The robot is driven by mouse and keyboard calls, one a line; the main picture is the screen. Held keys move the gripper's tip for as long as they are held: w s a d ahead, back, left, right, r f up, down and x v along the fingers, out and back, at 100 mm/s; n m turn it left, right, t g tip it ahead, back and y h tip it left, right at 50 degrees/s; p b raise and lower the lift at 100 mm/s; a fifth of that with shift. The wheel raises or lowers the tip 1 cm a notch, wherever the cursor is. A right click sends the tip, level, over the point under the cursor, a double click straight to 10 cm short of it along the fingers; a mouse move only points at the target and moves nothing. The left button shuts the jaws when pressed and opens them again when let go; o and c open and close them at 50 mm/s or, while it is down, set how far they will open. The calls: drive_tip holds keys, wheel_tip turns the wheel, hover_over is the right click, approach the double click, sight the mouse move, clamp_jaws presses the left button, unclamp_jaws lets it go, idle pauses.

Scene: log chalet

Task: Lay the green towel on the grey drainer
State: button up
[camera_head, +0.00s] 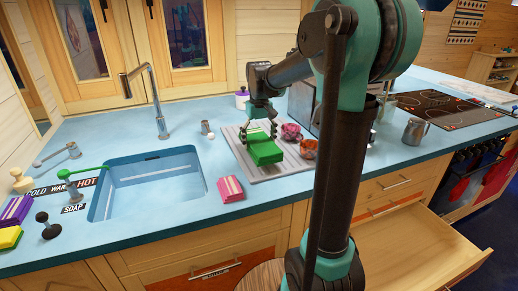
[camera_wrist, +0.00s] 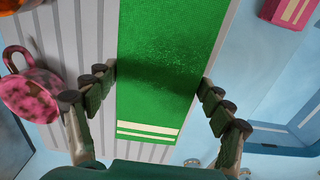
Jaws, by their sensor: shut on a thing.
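The green towel (camera_head: 266,152) is a folded block with pale stripes at one end. My gripper (camera_head: 260,128) is shut on it from above, and the wrist view shows a finger on each side of the towel (camera_wrist: 157,45). The towel is over the ribbed grey drainer (camera_head: 290,170), which also shows in the wrist view (camera_wrist: 75,40) beneath it. I cannot tell whether the towel's underside touches the drainer or hangs just above it. The drainer's middle is hidden by the towel and gripper.
A pink mottled mug (camera_head: 290,131) and an orange bowl (camera_head: 308,149) stand on the drainer's right side. A folded pink towel (camera_head: 230,189) lies left of the drainer, beside the blue sink (camera_head: 150,190). An open drawer (camera_head: 410,250) juts out at lower right.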

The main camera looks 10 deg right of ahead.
sight(259, 140)
drive_tip(key=shift+f, duration=1.6)
drive_tip(key=o, duration=1.1)
drive_tip(key=shift+f, duration=0.1)
wheel_tip(259, 140, up, 12)
drive_tip(key=shift+r, duration=0.15)
